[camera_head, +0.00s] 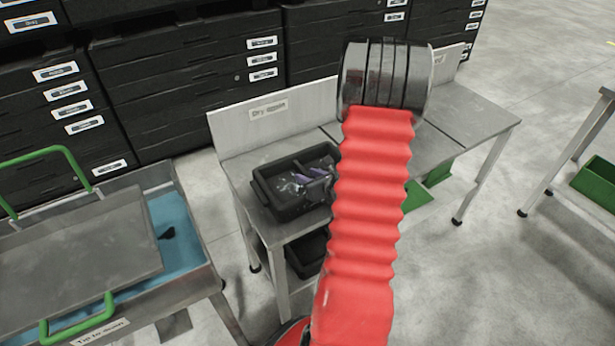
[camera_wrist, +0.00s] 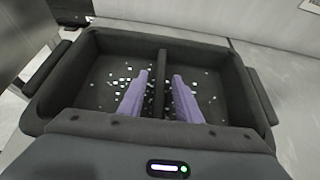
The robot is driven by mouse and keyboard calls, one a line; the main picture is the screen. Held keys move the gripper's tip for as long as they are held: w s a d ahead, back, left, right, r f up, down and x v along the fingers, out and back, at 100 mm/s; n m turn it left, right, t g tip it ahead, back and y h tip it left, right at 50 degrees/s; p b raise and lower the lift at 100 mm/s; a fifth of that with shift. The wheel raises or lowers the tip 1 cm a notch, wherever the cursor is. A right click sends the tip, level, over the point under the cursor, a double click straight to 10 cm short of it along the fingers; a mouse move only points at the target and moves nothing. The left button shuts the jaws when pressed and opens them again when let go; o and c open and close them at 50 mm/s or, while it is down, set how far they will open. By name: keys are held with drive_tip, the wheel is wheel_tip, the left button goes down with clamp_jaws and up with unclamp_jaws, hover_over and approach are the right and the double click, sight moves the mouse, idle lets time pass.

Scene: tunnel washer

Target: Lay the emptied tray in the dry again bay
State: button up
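The dark grey tray (camera_head: 285,213) rests upright on the left part of the metal bench, in front of the board labelled "Dry again" (camera_head: 268,109). In the wrist view the tray (camera_wrist: 55,75) has two compartments split by a divider (camera_wrist: 161,62). Small pale flecks show on the floor of both compartments. My gripper (camera_wrist: 160,76) is open, its two purple fingers apart, one on each side of the divider. The fingers also show over the tray in the head view (camera_head: 309,176). I cannot tell whether they touch the tray.
At left stands a basin of blue liquid (camera_head: 172,215) under a grey plate (camera_head: 75,255) with green handles. Another dark tray (camera_head: 308,254) is below the bench. Black drawer cabinets (camera_head: 185,75) line the back. My arm hides part of the bench; its right part (camera_head: 470,110) looks clear.

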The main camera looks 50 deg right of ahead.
drive_tip(key=v, duration=1.1)
drive_tip(key=shift+s, duration=0.1)
idle(0.5)
drive_tip(key=w+a+r+n+y, duration=0.1)
drive_tip(key=w+a+r+n, duration=0.1)
drive_tip(key=a, duration=0.1)
drive_tip(key=w+a+r+n+y, duration=0.1)
drive_tip(key=w+a+n+y, duration=0.1)
drive_tip(key=a+n, duration=0.1)
drive_tip(key=w+a+r+n+y, duration=0.1)
drive_tip(key=w+a+r+n, duration=0.1)
drive_tip(key=a, duration=0.3)
drive_tip(key=shift+w+a+r+n+t+y, duration=0.1)
drive_tip(key=shift+w+r+n+t+y, duration=0.1)
drive_tip(key=shift+r+n+t+y, duration=0.1)
drive_tip(key=s+a+r+n+g+y, duration=0.1)
drive_tip(key=a+r+n+g+y, duration=0.15)
drive_tip(key=a+n, duration=0.7)
drive_tip(key=s+a+r+n+g+y, duration=0.1)
drive_tip(key=a+r+n+g+y, duration=0.2)
drive_tip(key=a+n, duration=0.7)
drive_tip(key=s+a+r+n+g+h, duration=0.1)
drive_tip(key=s+a+r+n+h, duration=0.5)
drive_tip(key=n, duration=0.6)
drive_tip(key=s+r, duration=0.2)
drive_tip(key=s, duration=0.1)
drive_tip(key=shift+a+r, duration=0.2)
drive_tip(key=shift+a, duration=0.2)
